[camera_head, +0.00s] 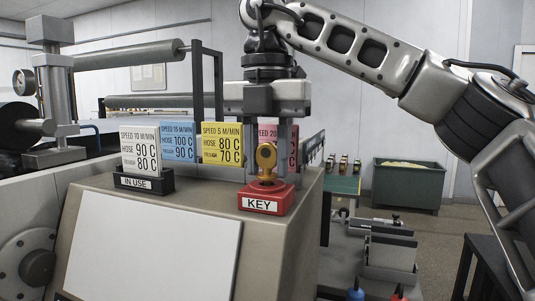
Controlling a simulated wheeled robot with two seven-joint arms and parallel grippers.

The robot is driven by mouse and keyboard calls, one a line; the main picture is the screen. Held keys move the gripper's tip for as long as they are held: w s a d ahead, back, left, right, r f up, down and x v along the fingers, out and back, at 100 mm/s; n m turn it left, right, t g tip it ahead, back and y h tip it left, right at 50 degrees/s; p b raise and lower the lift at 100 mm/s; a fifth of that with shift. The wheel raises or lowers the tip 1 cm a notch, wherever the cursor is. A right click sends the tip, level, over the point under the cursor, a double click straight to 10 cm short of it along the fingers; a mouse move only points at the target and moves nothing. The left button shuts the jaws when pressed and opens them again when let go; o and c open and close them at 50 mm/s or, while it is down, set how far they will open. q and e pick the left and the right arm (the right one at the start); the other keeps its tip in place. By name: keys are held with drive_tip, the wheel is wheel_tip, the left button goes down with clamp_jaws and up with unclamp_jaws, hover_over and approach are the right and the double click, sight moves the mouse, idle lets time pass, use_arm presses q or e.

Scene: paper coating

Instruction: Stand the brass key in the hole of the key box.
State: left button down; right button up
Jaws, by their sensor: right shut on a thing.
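The brass key (266,157) is upright, with its round head at the top. The red key box (266,200) labelled KEY sits on top of the sloped grey console. The key's lower end meets the top of the box, and I cannot tell how deep it reaches into the hole. My right gripper (267,166) comes down from above, with its fingers around the key, shut on it. The key partly hides the fingertips. My left gripper is not in view.
White, blue, yellow and pink cards (222,143) stand beside and behind the gripper. A black holder marked IN USE (143,182) carries the white card. A blank white panel (150,250) covers the console front. Rollers are at left; a green bin (408,185) stands at back right.

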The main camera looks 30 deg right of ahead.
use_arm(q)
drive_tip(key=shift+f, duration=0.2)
use_arm(e)
drive_tip(key=shift+f, duration=0.35)
drive_tip(key=o, duration=1)
drive_tip(key=shift+o, duration=0.2)
drive_tip(key=shift+r, duration=0.7)
use_arm(q)
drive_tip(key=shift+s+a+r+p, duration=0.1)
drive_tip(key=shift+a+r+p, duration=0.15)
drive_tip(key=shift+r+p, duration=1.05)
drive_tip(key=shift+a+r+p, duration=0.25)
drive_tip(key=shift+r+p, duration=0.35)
drive_tip(key=shift+p, duration=1.35)
use_arm(e)
wheel_tip(320, 180, up, 15)
drive_tip(key=shift+f, duration=0.15)
